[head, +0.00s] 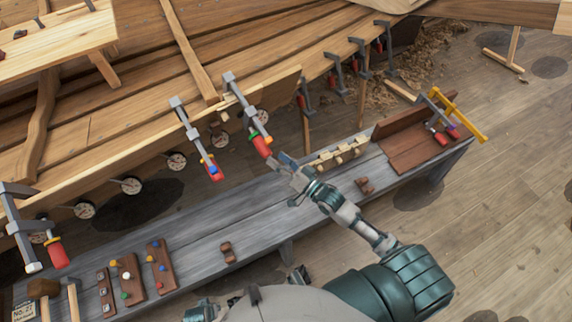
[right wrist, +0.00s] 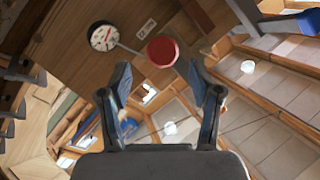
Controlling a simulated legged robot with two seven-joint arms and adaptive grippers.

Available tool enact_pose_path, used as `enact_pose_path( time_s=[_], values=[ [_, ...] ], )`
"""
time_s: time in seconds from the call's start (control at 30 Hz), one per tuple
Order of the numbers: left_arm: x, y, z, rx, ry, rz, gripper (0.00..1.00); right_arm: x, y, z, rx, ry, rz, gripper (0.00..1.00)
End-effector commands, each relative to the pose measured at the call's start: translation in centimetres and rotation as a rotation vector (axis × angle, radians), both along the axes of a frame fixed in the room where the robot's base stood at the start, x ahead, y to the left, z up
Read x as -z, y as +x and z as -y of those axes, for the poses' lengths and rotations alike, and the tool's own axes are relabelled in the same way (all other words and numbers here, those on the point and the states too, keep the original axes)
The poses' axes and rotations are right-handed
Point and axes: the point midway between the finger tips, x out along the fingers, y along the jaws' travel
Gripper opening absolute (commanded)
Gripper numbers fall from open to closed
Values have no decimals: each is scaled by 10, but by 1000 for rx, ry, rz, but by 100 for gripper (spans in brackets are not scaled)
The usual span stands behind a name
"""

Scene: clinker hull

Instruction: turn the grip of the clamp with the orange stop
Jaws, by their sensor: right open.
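My right gripper (head: 284,172) is open and empty, just below and right of a red clamp grip (head: 262,145). That clamp (head: 240,98) hangs on the hull's plank edge, with a small green piece above its grip. In the right wrist view, the round red end of a grip (right wrist: 162,50) shows beyond my open fingertips (right wrist: 160,78), apart from them. Another clamp (head: 189,128) hangs to the left with a blue and red grip (head: 212,170). A clamp at far left (head: 18,215) has a red grip (head: 57,253).
A grey bench (head: 190,228) runs below the hull, holding brown blocks (head: 130,280) with coloured knobs, a wooden rack (head: 338,155) and a brown tray (head: 405,155) at right. Several more clamps (head: 337,75) hang farther along. A round dial (right wrist: 103,36) is near the red end.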

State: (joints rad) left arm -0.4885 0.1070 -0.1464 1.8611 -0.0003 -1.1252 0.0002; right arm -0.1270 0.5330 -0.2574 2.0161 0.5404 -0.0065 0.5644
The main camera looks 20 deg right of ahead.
Motion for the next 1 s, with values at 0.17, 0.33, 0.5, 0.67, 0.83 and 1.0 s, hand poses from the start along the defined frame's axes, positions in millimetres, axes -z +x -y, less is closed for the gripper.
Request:
enact_pose_path(
  time_s=[0.17, 0.33, 0.5, 0.67, 0.83, 1.0],
  values=[
    [0, 0, 0, 0, 0, -1, 33, 3, -24, 12, -1, 0, -2, 64],
    [0, 0, 0, 0, 0, -1, 33, 3, -32, 15, 0, 1, 0, 64],
    [0, 0, 0, 0, -1, -1, 33, 3, -32, 15, 1, 1, 0, 64],
    [1, 0, 0, 0, 0, -2, 33, 3, -32, 15, 1, 0, 1, 64],
    [1, 0, 0, 1, 0, -2, 33, 3, -32, 15, 1, 0, 1, 64],
    [1, 0, 0, 1, 0, -2, 33, 3, -32, 15, 1, 0, 1, 64]
  ],
)
